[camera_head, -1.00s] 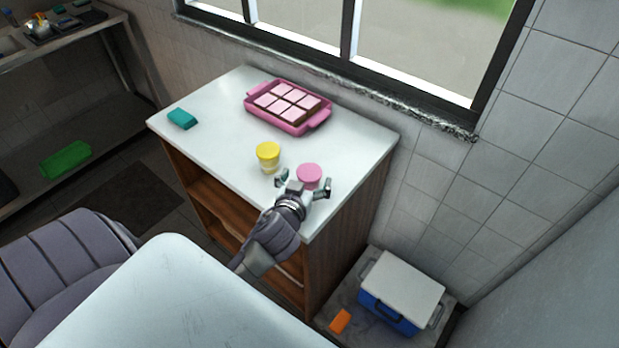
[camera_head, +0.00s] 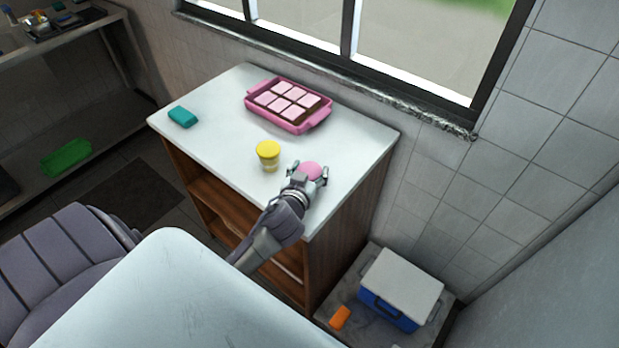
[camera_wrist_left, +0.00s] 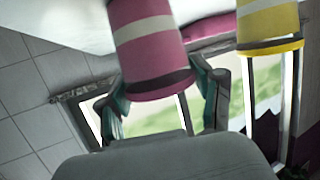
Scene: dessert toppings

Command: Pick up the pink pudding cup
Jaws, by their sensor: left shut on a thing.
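The pink pudding cup (camera_head: 311,170) is at the right front part of the white counter, between the fingers of my left gripper (camera_head: 308,174). In the left wrist view the pink cup (camera_wrist_left: 149,50) fills the upper middle, with a pale band and a dark band. The left gripper's fingers (camera_wrist_left: 160,98) stand on both sides of it, shut on it. Whether the cup still touches the counter is hard to tell. My right gripper is not in view.
A yellow-lidded cup (camera_head: 268,155) stands just left of the pink cup; it also shows in the left wrist view (camera_wrist_left: 268,22). A pink tray (camera_head: 320,120) of pink squares and a teal block (camera_head: 183,117) are farther back. A blue and white cooler (camera_head: 400,288) stands below, right.

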